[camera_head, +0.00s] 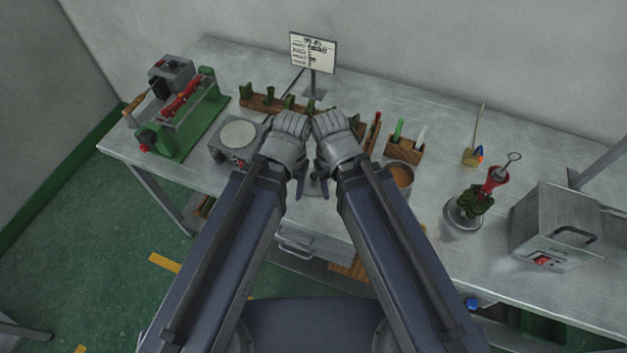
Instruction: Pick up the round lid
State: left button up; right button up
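My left gripper (299,188) and my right gripper (323,187) are side by side near the table's middle front, close together, pointing down. Their grey hand-like housings hide most of the fingers, so I cannot tell how far they are open. A small pale round shape shows just between and below them, mostly covered; I cannot tell if it is the round lid. A pale flat disc (239,134) lies on top of a grey hot-plate-like unit (226,152) left of my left gripper. No other clear lid shows.
On the metal table (440,125) stand a green-based machine (190,125) at left, a sign (313,52) behind, a wooden rack (260,103), a pot of brown wax (402,177), a wooden tool block (404,150), a metal bowl (463,217) and a metal box (556,228). Back right is fairly clear.

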aim_at(312, 186)
jog(key=k+j+z, duration=0.3)
jog(key=j+z, duration=0.15)
jog(key=k+j+z, duration=0.6)
jog(key=k+z, duration=0.25)
jog(key=i, duration=0.1)
